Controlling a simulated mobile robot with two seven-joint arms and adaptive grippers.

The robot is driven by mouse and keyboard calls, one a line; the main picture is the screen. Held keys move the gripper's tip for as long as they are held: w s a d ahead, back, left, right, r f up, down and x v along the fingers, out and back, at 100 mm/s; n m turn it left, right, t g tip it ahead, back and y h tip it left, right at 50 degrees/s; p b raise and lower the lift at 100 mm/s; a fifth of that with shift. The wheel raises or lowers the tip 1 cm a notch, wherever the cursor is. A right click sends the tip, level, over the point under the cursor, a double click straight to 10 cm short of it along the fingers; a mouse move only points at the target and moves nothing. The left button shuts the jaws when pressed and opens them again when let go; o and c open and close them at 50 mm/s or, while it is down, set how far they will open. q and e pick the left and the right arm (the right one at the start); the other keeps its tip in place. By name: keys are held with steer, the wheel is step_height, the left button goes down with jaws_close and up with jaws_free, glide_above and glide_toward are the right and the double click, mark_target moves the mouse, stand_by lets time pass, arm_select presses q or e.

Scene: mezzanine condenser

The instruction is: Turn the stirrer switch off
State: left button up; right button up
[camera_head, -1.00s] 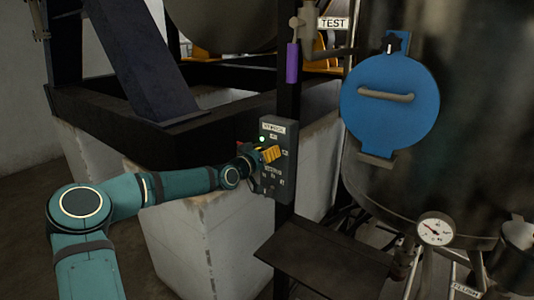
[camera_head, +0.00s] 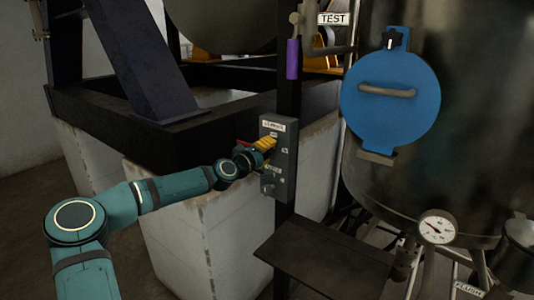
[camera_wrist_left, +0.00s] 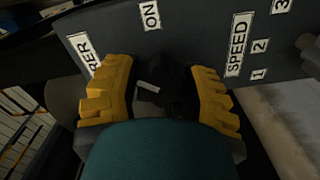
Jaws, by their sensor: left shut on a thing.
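The grey control box (camera_head: 281,185) is fixed to a dark post in the middle of the head view. My left gripper (camera_head: 264,143), with yellow fingers, is at the upper part of its face. In the left wrist view the fingers stand on both sides of the black stirrer switch knob (camera_wrist_left: 172,84) and are shut on it. A short white mark shows on the knob, off to its left. An ON label (camera_wrist_left: 150,15) is above it, and a label ending in "RER" is partly hidden by the left finger. No OFF label shows. My right gripper is not in view.
A SPEED label (camera_wrist_left: 238,44) with numbers is beside the switch. A dark shelf (camera_head: 325,256) juts out below the box. A large tank with a blue round hatch (camera_head: 390,105) and a gauge (camera_head: 437,227) stands to the right. A purple handle (camera_head: 292,59) hangs above.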

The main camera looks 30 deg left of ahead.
arm_select(q)
steer(key=n, duration=0.3)
steer(key=n+b, duration=0.1)
steer(key=n, duration=0.2)
steer(key=shift+a+r+n, duration=0.15)
steer(key=shift+a+n, duration=0.05)
steer(key=shift+n, duration=0.4)
stand_by(0.5)
steer(key=o, duration=1.2)
steer(key=shift+d, duration=0.1)
steer(key=s, duration=0.8)
steer(key=s+a, duration=0.1)
steer(key=s, duration=0.3)
